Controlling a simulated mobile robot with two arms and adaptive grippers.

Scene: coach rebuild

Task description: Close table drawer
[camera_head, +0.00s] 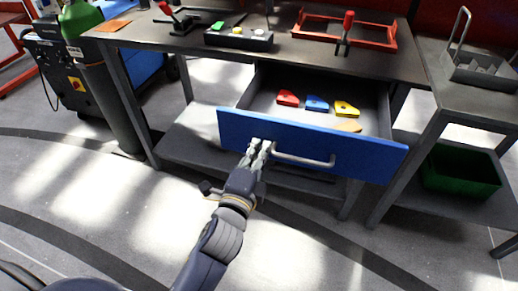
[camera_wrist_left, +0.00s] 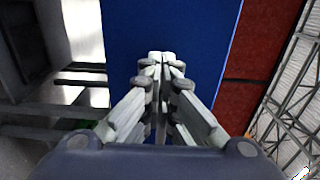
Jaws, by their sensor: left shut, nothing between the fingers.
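The table drawer (camera_head: 230,128) is pulled open below the tabletop. It has a blue front and a silver bar handle (camera_head: 305,160). Inside it lie a red piece (camera_head: 288,98), a blue piece (camera_head: 317,104), a yellow piece (camera_head: 346,109) and a tan piece (camera_head: 349,127). My left gripper (camera_head: 262,146) is shut and empty, its fingertips at the drawer front just left of the handle. In the left wrist view the shut fingers (camera_wrist_left: 162,60) point at the blue front (camera_wrist_left: 170,25); I cannot tell whether they touch it. My right gripper is not in view.
The table (camera_head: 270,65) carries a red frame (camera_head: 345,28), a black box with buttons (camera_head: 238,39) and clamps. A green bin (camera_head: 462,172) sits on the low shelf at right. A green cylinder stands at left. The floor in front of the drawer is clear.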

